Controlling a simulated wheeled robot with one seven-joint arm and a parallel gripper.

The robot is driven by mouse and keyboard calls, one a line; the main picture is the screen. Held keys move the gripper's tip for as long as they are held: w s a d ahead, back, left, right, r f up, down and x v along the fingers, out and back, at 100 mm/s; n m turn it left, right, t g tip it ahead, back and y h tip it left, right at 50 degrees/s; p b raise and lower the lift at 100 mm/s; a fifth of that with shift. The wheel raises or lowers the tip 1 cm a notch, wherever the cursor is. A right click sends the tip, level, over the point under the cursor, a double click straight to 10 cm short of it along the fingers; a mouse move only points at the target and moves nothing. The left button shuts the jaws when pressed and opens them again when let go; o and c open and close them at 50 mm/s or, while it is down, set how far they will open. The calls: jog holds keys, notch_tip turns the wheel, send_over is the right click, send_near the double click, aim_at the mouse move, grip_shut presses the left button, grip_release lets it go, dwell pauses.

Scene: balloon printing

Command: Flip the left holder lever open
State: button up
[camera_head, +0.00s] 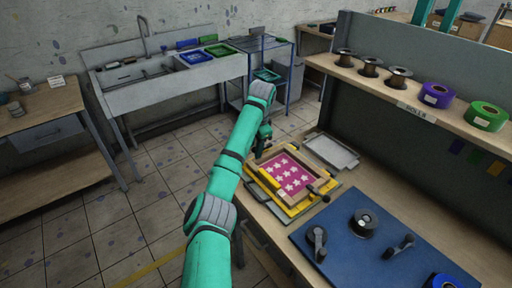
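My gripper (262,143) is a small dark shape at the end of my green arm, above the back left corner of a yellow printing frame. The frame (264,190) holds a wooden screen with a pink panel and white star shapes (291,174). Small dark fittings sit at its edges, one at the right (325,196); I cannot tell which is the left holder lever or its position. Whether my gripper touches anything, or is open or shut, is too small to tell.
A grey tray (331,151) lies behind the frame. A blue board (345,262) in front right carries dark handles (317,241) (401,246) and a black spool (362,224). A shelf (400,98) with spools and tape rolls overhangs the bench. A sink (160,82) stands at the back left.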

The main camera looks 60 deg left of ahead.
notch_tip(320, 180, up, 10)
jog(key=d, duration=0.2)
jog(key=shift+r, duration=0.2)
dwell(0.6)
